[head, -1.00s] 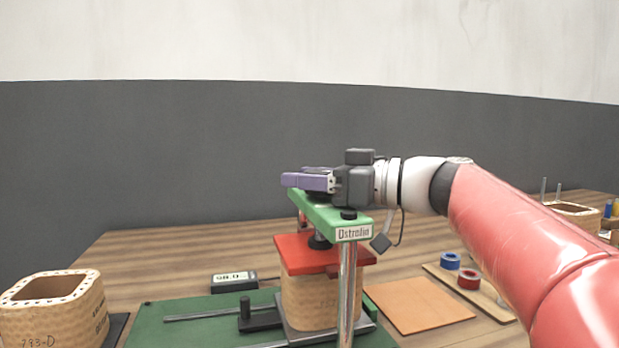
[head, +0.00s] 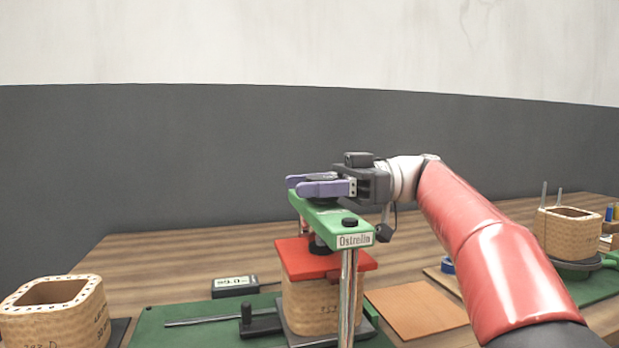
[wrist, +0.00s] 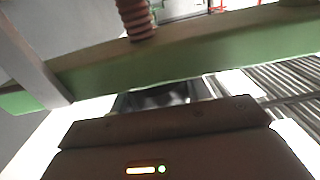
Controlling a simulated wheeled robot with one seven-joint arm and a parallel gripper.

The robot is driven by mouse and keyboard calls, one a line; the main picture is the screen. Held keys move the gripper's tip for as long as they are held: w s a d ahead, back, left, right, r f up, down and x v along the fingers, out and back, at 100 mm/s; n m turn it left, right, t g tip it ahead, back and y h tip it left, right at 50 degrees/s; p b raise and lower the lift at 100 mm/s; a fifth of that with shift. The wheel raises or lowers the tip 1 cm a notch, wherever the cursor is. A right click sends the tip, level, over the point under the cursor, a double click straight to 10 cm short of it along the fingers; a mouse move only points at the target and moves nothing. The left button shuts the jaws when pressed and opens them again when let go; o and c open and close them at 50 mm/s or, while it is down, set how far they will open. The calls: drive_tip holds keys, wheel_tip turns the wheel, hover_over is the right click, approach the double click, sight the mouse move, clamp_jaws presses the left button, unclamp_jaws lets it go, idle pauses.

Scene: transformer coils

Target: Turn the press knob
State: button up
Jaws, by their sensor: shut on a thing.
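The press has a green crossbeam (head: 332,216) labelled "Ostrelin" on steel posts. My gripper (head: 300,183), with purple fingers, lies level just above the beam. It is shut on the press knob, which is mostly hidden by the fingers. Below the beam, a red pressure plate (head: 325,262) rests on a tan coil (head: 308,303). In the wrist view the green beam (wrist: 200,62) crosses the picture, with a threaded reddish rod (wrist: 137,18) at its upper edge. The knob cannot be made out there.
A digital readout (head: 235,286) sits left of the press on the wooden table. A loose coil (head: 55,312) stands front left, another coil (head: 568,235) at the right. An orange-brown board (head: 415,310) lies right of the press. A black-handled clamp (head: 247,322) is on the green base.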

drive_tip(key=n+g, duration=0.1)
drive_tip(key=n+g+h, duration=0.1)
drive_tip(key=n+g+h+p, duration=0.1)
drive_tip(key=g, duration=0.1)
drive_tip(key=shift+s+d, duration=0.15)
drive_tip(key=shift+d, duration=0.1)
drive_tip(key=shift+s+n+g+h, duration=0.2)
drive_tip(key=shift+n+g+h, duration=1.1)
drive_tip(key=shift+g, duration=0.4)
drive_tip(key=shift+h, duration=0.3)
drive_tip(key=o, duration=1)
drive_tip(key=shift+a+m+t+y, duration=0.1)
drive_tip(key=shift+m+t+y, duration=0.35)
drive_tip(key=shift+y, duration=0.25)
